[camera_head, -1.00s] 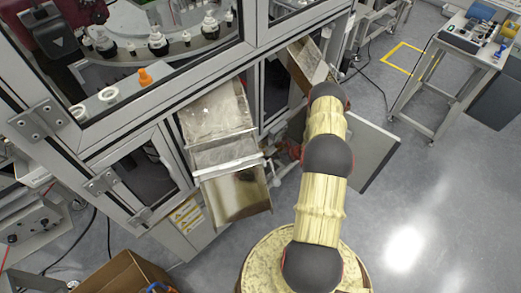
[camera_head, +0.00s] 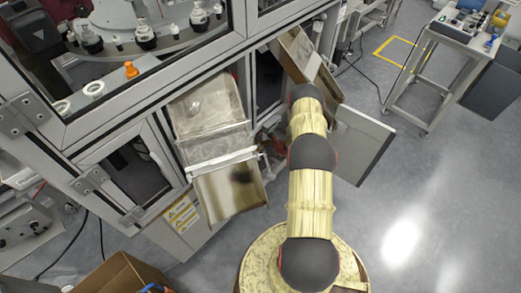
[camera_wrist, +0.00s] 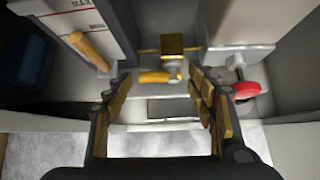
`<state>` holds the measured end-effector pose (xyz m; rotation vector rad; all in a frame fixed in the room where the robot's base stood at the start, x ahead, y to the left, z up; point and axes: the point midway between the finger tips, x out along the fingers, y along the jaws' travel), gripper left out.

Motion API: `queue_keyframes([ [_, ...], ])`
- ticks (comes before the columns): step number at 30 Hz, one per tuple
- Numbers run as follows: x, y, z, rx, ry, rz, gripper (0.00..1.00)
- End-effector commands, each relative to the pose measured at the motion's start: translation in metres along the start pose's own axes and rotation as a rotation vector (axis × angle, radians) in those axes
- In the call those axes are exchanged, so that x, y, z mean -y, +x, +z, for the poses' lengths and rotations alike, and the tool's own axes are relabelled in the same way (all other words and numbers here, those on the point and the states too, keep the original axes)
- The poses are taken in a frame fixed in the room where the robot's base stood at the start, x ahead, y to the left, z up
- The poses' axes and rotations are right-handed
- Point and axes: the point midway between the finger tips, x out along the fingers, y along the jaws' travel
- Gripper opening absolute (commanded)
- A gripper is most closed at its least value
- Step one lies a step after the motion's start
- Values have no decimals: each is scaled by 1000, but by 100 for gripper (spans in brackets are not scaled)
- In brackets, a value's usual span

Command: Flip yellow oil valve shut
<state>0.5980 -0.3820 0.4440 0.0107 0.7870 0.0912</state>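In the wrist view, a yellow valve handle (camera_wrist: 158,77) lies roughly level under a brass-yellow block (camera_wrist: 172,44) on a grey pipe. A second, longer yellow handle (camera_wrist: 89,51) slants beside a white gauge marked MAX and MIN. I cannot tell which one is the oil valve. My gripper (camera_wrist: 160,80) is open and empty, its two yellow-padded fingers spread on either side of the level handle. Contact with it cannot be made out. In the head view, my arm reaches toward the machine's lower opening; the gripper and the valves are hidden there.
A red knob (camera_wrist: 245,90) sits close to the right finger. In the head view, a metal chute (camera_head: 212,139) is left of my arm and an open panel (camera_head: 362,145) is right of it. A cart (camera_head: 455,70) stands at the far right, with clear floor before it.

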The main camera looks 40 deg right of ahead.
Motion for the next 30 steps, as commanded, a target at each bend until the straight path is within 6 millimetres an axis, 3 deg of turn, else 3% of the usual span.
queue_keyframes([
  [14,0,0,0,0,0,0,28],
  [30,7,0,3,7,138,138,27],
])
